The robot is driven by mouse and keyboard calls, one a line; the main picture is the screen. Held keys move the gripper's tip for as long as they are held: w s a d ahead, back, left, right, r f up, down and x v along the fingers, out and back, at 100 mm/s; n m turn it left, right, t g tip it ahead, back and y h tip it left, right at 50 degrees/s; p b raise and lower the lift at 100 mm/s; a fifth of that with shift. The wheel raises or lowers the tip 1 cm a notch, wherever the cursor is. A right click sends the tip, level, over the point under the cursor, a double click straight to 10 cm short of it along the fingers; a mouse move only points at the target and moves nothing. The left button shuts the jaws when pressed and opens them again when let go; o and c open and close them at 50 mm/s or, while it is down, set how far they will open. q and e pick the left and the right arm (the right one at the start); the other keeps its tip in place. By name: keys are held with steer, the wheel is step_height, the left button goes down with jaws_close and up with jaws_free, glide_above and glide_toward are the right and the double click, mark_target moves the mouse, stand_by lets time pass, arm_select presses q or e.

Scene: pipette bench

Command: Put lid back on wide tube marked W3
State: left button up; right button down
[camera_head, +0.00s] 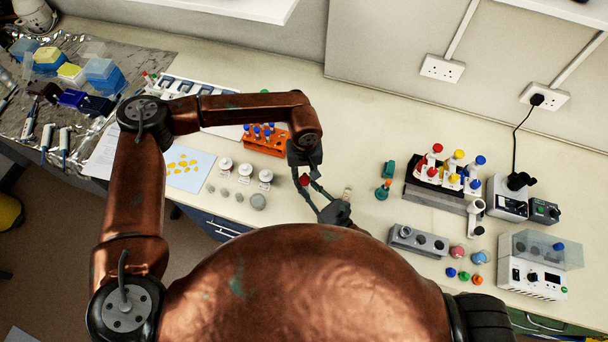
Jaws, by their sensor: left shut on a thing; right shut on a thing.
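A small red lid (304,180) shows between the tips of my two grippers, above the bench. My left gripper (305,171) reaches down from the upper left and is shut on the red lid. My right gripper (314,190) comes up from below, its tips close to the lid. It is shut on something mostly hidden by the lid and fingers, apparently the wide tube. I cannot tell whether lid and tube touch. No W3 marking is readable. A pale, clear vessel (347,192) shows just right of my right gripper.
An orange rack (265,145) and white-lidded jars (226,163) stand left of the grippers. A dark rack of colour-capped tubes (436,177), a grey block (418,242), loose caps (464,275) and devices (507,200) stand right. The bench behind the grippers (370,125) is clear.

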arm_select(q)
steer(key=m, duration=1.3)
steer(key=o, duration=0.7)
steer(key=shift+d, duration=0.1)
steer(key=shift+c, duration=0.2)
steer(key=shift+r, duration=0.1)
steer(key=shift+r, duration=2.15)
steer(key=shift+c, duration=0.6)
